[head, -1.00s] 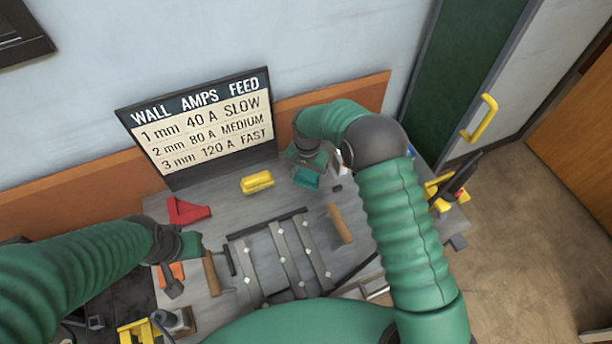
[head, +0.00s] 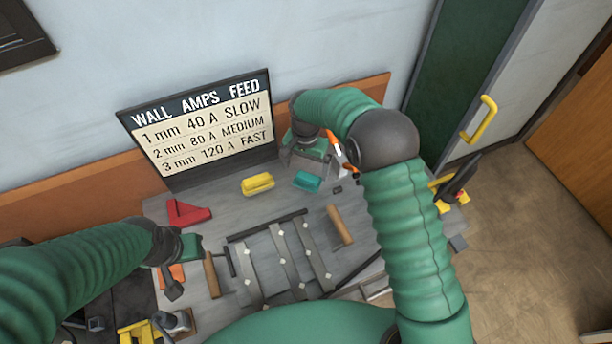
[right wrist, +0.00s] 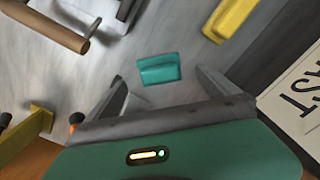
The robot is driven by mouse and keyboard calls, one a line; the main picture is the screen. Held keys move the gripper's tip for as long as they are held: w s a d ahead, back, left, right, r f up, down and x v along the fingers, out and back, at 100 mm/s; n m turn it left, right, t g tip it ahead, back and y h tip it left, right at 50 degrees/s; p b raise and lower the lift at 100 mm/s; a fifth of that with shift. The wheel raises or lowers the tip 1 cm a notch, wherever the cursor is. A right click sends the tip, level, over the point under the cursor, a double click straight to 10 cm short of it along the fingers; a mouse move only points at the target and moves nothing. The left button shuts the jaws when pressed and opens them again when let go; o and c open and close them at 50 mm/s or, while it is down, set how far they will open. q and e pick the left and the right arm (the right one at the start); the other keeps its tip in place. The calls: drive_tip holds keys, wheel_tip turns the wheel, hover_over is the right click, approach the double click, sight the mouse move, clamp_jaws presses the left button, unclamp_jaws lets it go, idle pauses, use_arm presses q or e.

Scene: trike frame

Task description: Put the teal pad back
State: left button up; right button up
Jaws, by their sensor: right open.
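The teal pad (head: 307,182) lies on the grey bench, right of the yellow block (head: 258,184). My right gripper (head: 306,163) is just behind it, open and empty. In the right wrist view, the teal pad (right wrist: 159,69) lies on the bench ahead of the open jaws (right wrist: 163,80), apart from both fingers. The yellow block (right wrist: 230,18) shows there at the upper right. My left gripper (head: 190,248) is over the left of the bench; its fingers are too unclear to tell their state.
Clamped metal bars (head: 285,255) fill the front middle of the bench. A wooden-handled tool (head: 340,225) lies to their right. A red angle piece (head: 187,212) lies at left. An orange-tipped tool (head: 336,145) stands close beside my right gripper. The sign (head: 200,130) stands behind.

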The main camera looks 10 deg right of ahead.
sight(303, 179)
wheel_tip(303, 179, up, 6)
drive_tip(key=f, duration=0.1)
drive_tip(key=s+d+r+n+t, duration=0.1)
drive_tip(key=s+d+r+n, duration=0.25)
drive_tip(key=s, duration=0.45)
drive_tip(key=s+d+n, duration=0.1)
drive_tip(key=s+d, duration=0.1)
drive_tip(key=s, duration=0.5)
drive_tip(key=s+d+n+t, duration=0.1)
drive_tip(key=s+d+n, duration=0.1)
drive_tip(key=s, duration=0.6)
drive_tip(key=shift+d+f+t, duration=0.25)
drive_tip(key=shift+f+t, duration=0.05)
drive_tip(key=shift+r, duration=0.1)
